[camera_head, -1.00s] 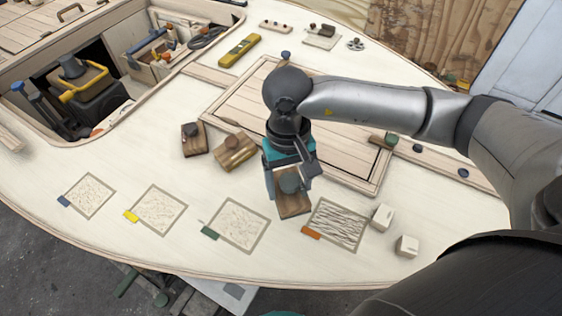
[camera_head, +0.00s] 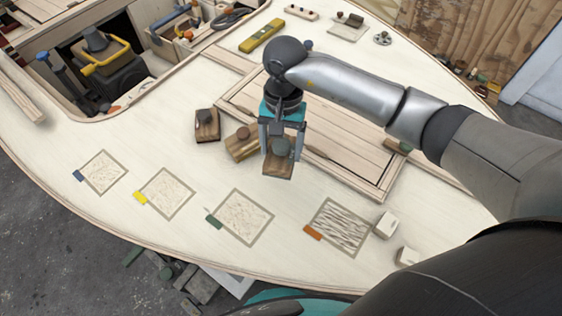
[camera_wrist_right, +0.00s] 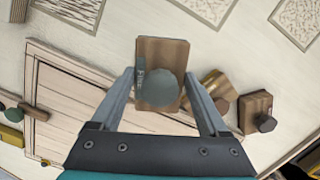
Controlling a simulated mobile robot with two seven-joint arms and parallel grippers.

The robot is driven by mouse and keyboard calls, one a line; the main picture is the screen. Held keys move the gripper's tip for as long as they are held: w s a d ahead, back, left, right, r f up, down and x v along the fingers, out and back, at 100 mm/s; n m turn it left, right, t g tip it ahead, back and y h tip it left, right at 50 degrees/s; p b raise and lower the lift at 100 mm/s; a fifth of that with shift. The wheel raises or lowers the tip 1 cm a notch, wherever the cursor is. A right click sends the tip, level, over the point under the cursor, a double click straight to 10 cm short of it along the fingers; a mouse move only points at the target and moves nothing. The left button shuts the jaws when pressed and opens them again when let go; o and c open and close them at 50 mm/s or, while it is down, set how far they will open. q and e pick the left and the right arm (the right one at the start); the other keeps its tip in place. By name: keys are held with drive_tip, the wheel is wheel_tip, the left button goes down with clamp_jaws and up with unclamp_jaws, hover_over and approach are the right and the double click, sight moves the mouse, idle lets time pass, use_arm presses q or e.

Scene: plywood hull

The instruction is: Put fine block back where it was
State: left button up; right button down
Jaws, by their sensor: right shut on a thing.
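My right gripper (camera_head: 281,150) is shut on a wooden block (camera_head: 277,171) with a grey-green round knob. In the right wrist view the block (camera_wrist_right: 162,55) sits between the two fingers and bears a dark label that seems to read "fine". I cannot tell whether its underside touches the deck. Just left of it in the head view are two other blocks: a brown-knobbed one (camera_head: 241,146) close beside it and a dark-knobbed one (camera_head: 207,128) farther left. My left gripper is not in view.
Several framed squares lie on the pale deck, tagged blue (camera_head: 103,172), yellow (camera_head: 165,193), green (camera_head: 240,215) and orange (camera_head: 342,227); the orange one has dark, wavy streaks. Two white cubes (camera_head: 386,225) (camera_head: 405,256) stand right of it. A planked hatch (camera_head: 340,150) lies behind the gripper.

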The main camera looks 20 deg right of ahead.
sight(282, 141)
drive_tip(key=shift+f+b, duration=0.35)
drive_tip(key=shift+f, duration=2.75)
drive_tip(key=shift+f, duration=0.2)
unclamp_jaws()
drive_tip(key=shift+r, duration=0.1)
drive_tip(key=r, duration=0.4)
drive_tip(key=w+r, duration=0.1)
drive_tip(key=r, duration=0.7)
drive_tip(key=shift+w+d+p, duration=0.15)
drive_tip(key=shift+d+p, duration=0.2)
drive_tip(key=shift+d, duration=0.05)
